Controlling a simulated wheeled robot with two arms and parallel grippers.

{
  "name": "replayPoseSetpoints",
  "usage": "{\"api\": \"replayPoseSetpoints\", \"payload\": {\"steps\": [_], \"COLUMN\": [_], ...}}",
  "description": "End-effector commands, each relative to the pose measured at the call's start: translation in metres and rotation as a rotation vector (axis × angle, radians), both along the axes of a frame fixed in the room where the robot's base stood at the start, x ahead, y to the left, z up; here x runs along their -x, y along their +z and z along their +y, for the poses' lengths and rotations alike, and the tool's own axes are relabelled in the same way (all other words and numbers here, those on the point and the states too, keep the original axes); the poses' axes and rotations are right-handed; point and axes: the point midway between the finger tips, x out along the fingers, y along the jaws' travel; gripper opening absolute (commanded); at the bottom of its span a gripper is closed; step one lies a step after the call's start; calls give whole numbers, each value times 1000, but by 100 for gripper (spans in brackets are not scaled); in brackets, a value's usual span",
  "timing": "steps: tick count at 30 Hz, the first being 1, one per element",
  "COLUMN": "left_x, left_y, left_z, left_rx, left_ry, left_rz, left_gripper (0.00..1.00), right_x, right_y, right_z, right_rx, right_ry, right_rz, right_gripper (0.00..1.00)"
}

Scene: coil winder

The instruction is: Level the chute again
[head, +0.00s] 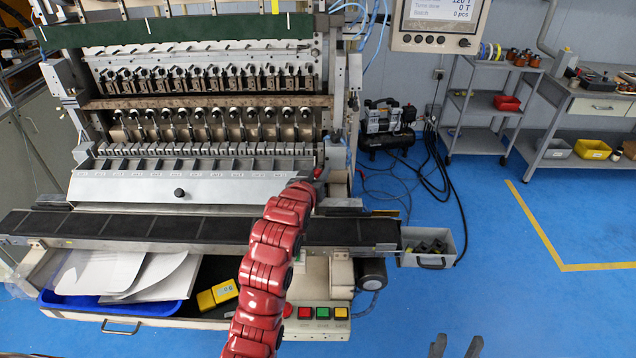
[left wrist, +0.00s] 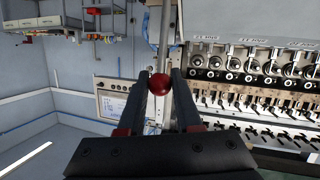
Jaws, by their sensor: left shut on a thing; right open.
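The chute (head: 130,188) is a long grey sheet-metal tray with dividers along its back edge and a small black knob (head: 179,193) on its front face. It lies across the front of the winder, sloping down toward the dark belt. My left arm reaches up to the chute's right end. My left gripper (left wrist: 158,80) is shut on a red ball knob (left wrist: 160,85) at the end of a metal rod, shown in the left wrist view. In the head view the left fingers are mostly hidden by the arm. My right gripper (head: 455,346) is open and empty at the bottom edge.
A dark conveyor belt (head: 120,226) runs below the chute toward a grey bin (head: 432,250) with dark parts. A blue tray (head: 125,308) of papers and a yellow device (head: 217,295) lie below. Colored push buttons (head: 323,312) sit right of my arm. Blue floor at right is clear.

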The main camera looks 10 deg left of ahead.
Motion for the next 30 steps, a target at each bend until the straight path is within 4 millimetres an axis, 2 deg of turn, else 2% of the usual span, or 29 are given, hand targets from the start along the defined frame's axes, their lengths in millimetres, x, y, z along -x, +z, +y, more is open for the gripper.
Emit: {"api": "replayPoseSetpoints", "payload": {"steps": [3,12,29,30], "left_x": [-13,-31,-36,-36], "left_y": [0,-5,-5,-5], "left_z": [3,6,6,6], "left_rx": [14,37,42,42], "left_ry": [2,1,1,1], "left_rz": [70,210,243,243], "left_gripper": [0,0,0,38], "right_x": [0,0,0,0], "right_y": [-8,-17,-18,-18], "right_z": [0,0,0,0], "right_rx": [0,0,0,0], "right_ry": [0,0,0,0], "right_rz": [0,0,0,0], "right_gripper": [50,50,50,50]}}
